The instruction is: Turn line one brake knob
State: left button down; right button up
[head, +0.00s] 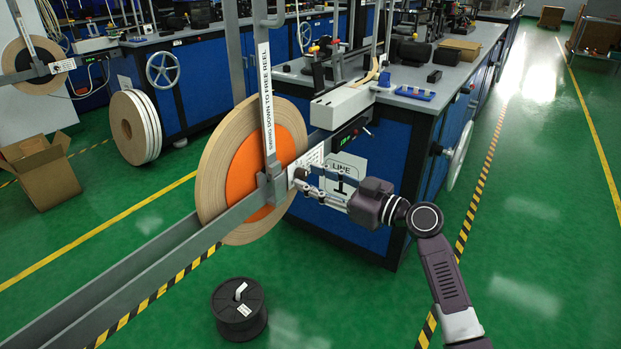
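The line one payoff has a large tan tape reel (222,165) with an orange hub (243,178), held on grey rails. A small dark brake knob (301,173) sits at the reel's arm bracket, beside a white label plate. My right gripper (308,180) reaches in from the right with its fingers pointing left at the knob. Its two fingers look spread, one above the other, with the tips close to the knob. I cannot tell whether they touch it. My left gripper is not in view.
A blue cabinet (372,165) with a "LINE" sign stands right behind my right gripper. A grey upright bar labelled "SWING DOWN TO FREE REEL" (266,110) rises beside the reel. A black spool (239,309) stands on the green floor. An open cardboard box (40,178) is at left.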

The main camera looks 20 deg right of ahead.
jog(key=shift+w+a, duration=0.3)
jog(key=shift+w, duration=0.1)
jog(key=shift+c, duration=0.4)
grip_shut()
